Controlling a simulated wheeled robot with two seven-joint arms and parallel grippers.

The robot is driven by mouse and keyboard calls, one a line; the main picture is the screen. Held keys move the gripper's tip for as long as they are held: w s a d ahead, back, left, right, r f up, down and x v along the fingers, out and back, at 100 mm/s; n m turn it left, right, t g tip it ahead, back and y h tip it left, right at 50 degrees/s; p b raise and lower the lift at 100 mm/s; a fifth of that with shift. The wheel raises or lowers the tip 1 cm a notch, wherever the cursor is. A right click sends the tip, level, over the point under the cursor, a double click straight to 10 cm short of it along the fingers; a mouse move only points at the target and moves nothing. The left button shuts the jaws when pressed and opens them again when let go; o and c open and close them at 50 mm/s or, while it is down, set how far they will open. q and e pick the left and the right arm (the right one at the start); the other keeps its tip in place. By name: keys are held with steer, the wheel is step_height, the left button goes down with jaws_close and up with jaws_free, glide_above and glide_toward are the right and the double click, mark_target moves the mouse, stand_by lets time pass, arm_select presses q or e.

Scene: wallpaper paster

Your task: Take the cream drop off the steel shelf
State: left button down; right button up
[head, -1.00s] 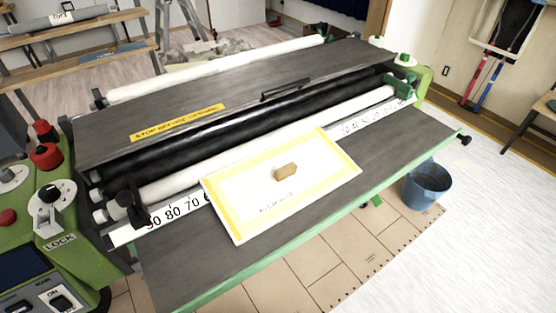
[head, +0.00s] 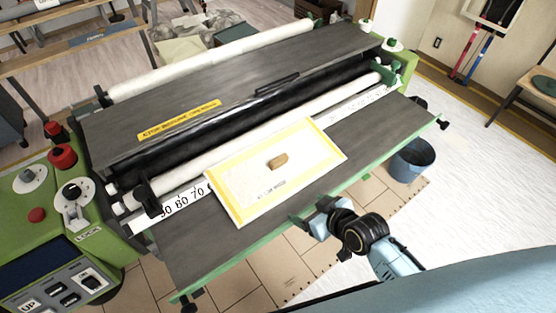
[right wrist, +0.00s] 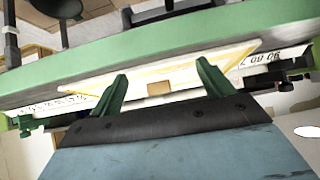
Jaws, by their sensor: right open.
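The board rests on the dark grey shelf (head: 215,248) along the machine's front, which has a green edge. My right gripper (head: 297,218) is at the shelf's front edge, to the lower right of the board. In the right wrist view its two green fingers (right wrist: 163,75) are apart and empty, with the tan block (right wrist: 158,88) showing between them, farther off. My left gripper is not in view.
A white ruler strip (head: 180,205) and rollers (head: 235,140) run behind the board. A green control panel (head: 75,255) with knobs stands at the left. A blue bucket (head: 411,162) stands on the floor beyond the shelf's right part. The shelf right of the board is clear.

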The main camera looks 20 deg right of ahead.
mark_target(281, 160)
steer(key=w+r+t, duration=0.3)
steer(key=w+r, duration=0.2)
steer(key=w, duration=0.1)
steer(key=shift+y, duration=0.4)
steer(key=b+x, duration=0.1)
steer(key=x, duration=0.1)
steer(key=b+x, duration=0.3)
steer(key=x, duration=0.1)
steer(key=shift+w+d, duration=0.25)
steer(key=shift+w, duration=0.05)
steer(key=shift+w+a+f+b, duration=0.15)
steer(key=shift+w+a+b, duration=0.1)
steer(key=shift+w+b, duration=0.4)
steer(key=b+x, duration=0.4)
steer(key=shift+w+a+f+b, duration=0.1)
steer(key=shift+w+a+b, duration=0.05)
steer(key=shift+w+b, duration=0.2)
steer(key=shift+w, duration=0.1)
steer(key=c, duration=0.9)
steer(key=shift+c, duration=1.2)
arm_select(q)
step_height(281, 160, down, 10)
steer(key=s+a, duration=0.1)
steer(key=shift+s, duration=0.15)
